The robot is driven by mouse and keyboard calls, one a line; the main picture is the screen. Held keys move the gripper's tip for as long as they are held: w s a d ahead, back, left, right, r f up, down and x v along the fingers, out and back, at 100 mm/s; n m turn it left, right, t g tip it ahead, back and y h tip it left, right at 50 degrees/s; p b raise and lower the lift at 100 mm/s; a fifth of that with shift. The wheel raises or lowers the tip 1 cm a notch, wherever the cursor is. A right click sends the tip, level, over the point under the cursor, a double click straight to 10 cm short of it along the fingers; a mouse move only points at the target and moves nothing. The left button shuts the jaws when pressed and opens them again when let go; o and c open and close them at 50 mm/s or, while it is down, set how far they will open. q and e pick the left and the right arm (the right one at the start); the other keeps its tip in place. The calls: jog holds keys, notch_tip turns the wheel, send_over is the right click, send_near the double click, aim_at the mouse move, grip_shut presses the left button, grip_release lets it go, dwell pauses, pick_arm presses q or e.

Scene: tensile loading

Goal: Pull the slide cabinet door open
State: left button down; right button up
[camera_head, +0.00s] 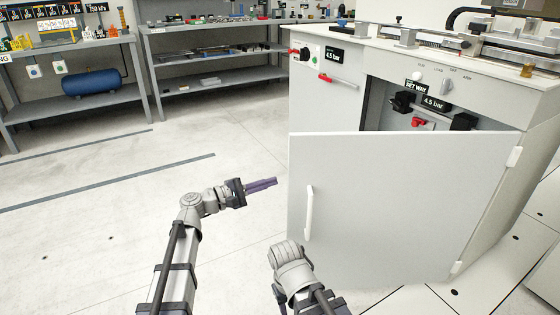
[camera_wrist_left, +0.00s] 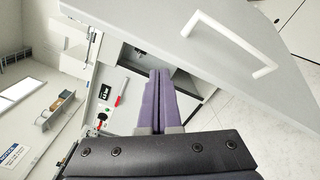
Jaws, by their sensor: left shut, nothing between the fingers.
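The cabinet door (camera_head: 400,200) is a white panel hinged at its right edge. It stands swung out from the cabinet (camera_head: 325,95), with a gap behind its top edge. Its white bar handle (camera_head: 309,212) is near the free left edge. My left gripper (camera_head: 274,182) is shut and empty, just left of that edge and apart from the handle. In the left wrist view the purple fingers (camera_wrist_left: 159,75) lie together, with the door (camera_wrist_left: 185,65) and handle (camera_wrist_left: 232,40) at upper right. My right arm shows at the bottom; its gripper is not visible.
Behind the door, black fittings and a red valve (camera_head: 418,122) show in the cabinet opening. A red-handled valve (camera_head: 325,78) is on the front at left. Shelves (camera_head: 215,87) with a blue tank (camera_head: 92,83) stand at the back left. The floor (camera_head: 110,215) at left is clear.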

pick_arm(q)
jog(key=w+a+r+m+g+p, duration=0.1)
jog(key=w+a+r+m+p, duration=0.1)
jog(key=w+a+r+m, duration=0.25)
jog(key=w+d+f+m+g, duration=0.1)
jog(key=w+d+m, duration=0.15)
jog(key=d, duration=0.55)
jog(key=shift+m+h, duration=0.3)
jog(key=shift+s+f, duration=0.15)
jog(key=shift+s, duration=1.95)
